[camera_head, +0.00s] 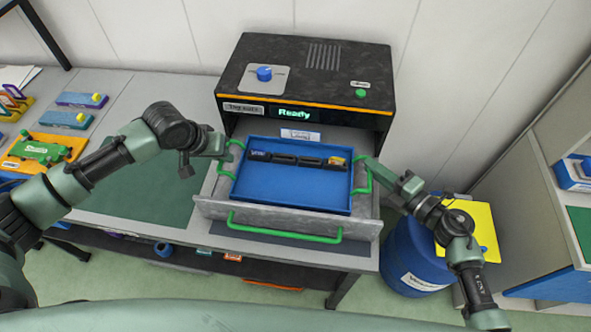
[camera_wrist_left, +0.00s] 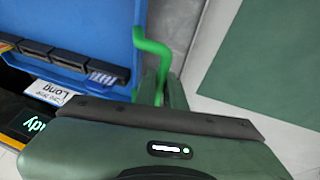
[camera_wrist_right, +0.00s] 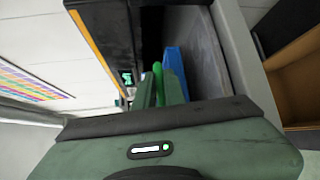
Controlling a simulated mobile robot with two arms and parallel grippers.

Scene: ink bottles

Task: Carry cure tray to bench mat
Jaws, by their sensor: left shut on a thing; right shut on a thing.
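The blue cure tray (camera_head: 290,200) sits in the pulled-out grey drawer (camera_head: 215,207) of the black oven, with a green handle at each side. A row of dark blocks lies along its back part. My left gripper (camera_head: 228,158) is shut on the tray's left green handle; the handle (camera_wrist_left: 152,45) also shows in the left wrist view. My right gripper (camera_head: 372,172) is shut on the right green handle, which also shows in the right wrist view (camera_wrist_right: 158,80). The green bench mat (camera_head: 150,200) lies on the bench left of the drawer, partly hidden by my left arm.
The black oven (camera_head: 310,75) has a blue knob and a display reading "Ready". The drawer's green front handle (camera_head: 285,232) sticks out in front. Coloured fixtures (camera_head: 45,150) stand at the bench's far left. A blue drum (camera_head: 412,260) stands on the right.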

